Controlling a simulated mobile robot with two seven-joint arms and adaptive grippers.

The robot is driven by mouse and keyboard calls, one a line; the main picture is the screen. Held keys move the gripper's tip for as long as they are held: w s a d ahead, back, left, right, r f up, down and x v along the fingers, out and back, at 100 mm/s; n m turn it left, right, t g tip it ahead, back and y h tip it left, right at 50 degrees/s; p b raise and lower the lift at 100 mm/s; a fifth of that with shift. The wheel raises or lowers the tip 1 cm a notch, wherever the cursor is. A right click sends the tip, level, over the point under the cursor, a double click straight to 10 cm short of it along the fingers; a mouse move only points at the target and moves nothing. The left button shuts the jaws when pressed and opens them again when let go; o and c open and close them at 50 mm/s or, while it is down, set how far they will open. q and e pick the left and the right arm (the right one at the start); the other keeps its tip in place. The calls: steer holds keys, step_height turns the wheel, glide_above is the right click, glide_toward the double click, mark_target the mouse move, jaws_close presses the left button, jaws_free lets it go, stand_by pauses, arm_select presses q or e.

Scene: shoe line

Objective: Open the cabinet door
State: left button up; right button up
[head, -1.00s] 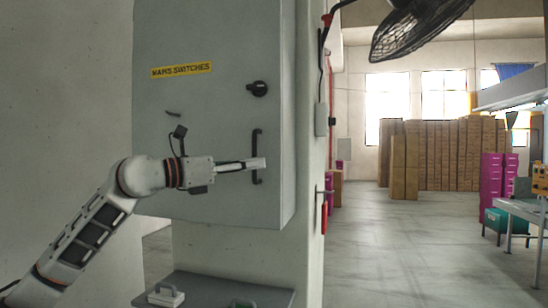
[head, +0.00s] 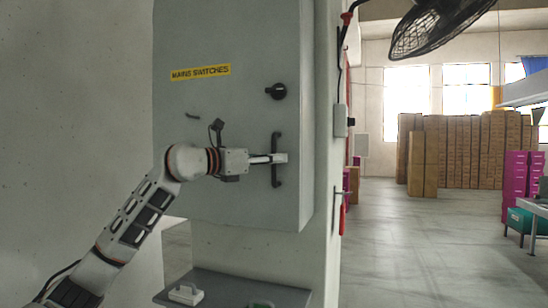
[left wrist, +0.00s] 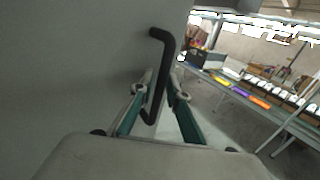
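The grey cabinet (head: 225,115) with a yellow "MAINS SWITCHES" label (head: 201,72) fills the middle of the head view. Its door looks shut. The black bar handle (head: 276,178) stands upright near the door's right edge, below a round black knob (head: 277,91). My left gripper (head: 282,158) comes from the left and is at the handle's mid-height. In the left wrist view, the handle (left wrist: 164,42) runs down between the two fingers of my left gripper (left wrist: 165,85). The fingers stand apart, with a gap beside the bar. My right gripper is not in view.
A grey surface (head: 235,288) with a white-handled item (head: 186,294) lies below the cabinet. A wall fan (head: 432,28) hangs at upper right. Stacked cardboard boxes (head: 465,150) stand far back. The floor (head: 420,240) at right is clear.

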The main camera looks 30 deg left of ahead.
arm_select(q)
jaws_close()
steer(key=shift+s, duration=0.1)
